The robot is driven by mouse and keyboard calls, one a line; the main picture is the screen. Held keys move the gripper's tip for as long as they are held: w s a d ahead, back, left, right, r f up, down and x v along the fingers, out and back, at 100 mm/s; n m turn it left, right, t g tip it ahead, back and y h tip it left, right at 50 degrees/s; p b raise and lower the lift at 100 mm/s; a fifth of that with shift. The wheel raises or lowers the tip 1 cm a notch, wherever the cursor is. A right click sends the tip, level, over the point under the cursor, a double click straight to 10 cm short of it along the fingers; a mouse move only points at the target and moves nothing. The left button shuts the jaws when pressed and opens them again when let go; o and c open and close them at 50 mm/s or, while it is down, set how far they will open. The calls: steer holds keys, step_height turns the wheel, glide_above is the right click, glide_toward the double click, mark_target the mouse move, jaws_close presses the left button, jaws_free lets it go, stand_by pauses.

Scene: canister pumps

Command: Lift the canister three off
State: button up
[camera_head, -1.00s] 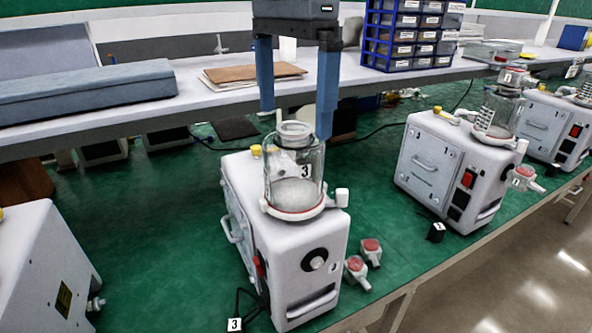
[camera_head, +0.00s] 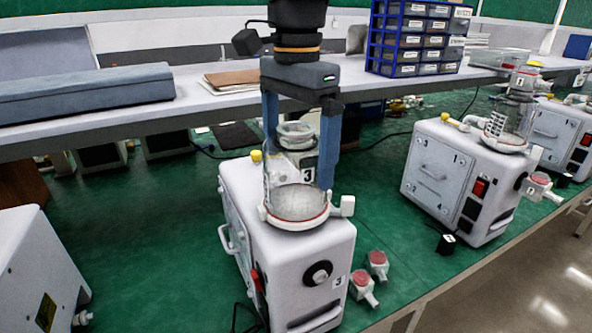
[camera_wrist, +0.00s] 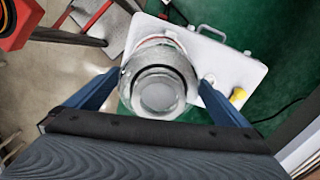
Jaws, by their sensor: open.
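Canister three (camera_head: 296,190) is a clear glass jar with a "3" label. It stands upright in the white ring holder on top of the white pump three (camera_head: 300,262). My gripper (camera_head: 301,160) points down over it, with blue fingers on either side of the jar's neck and upper part. The fingers look apart from the glass, with nothing held. In the wrist view the canister (camera_wrist: 158,84) is seen from above, with its round lid between the open fingers. The wrist view also shows the gripper (camera_wrist: 155,92).
A yellow knob (camera_head: 256,156) sits beside the jar. Two small red-capped fittings (camera_head: 370,275) lie right of the pump. Pump one (camera_head: 460,180) with its jar stands at right. A shelf (camera_head: 215,105) with a blue drawer rack (camera_head: 415,40) runs behind.

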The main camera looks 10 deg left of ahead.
steer(key=shift+s+f+p, duration=0.1)
steer(key=shift+f+p, duration=0.2)
steer(key=shift+f, duration=1.35)
steer(key=c, duration=1.4)
steer(key=shift+r, duration=0.1)
steer(key=shift+c, duration=0.2)
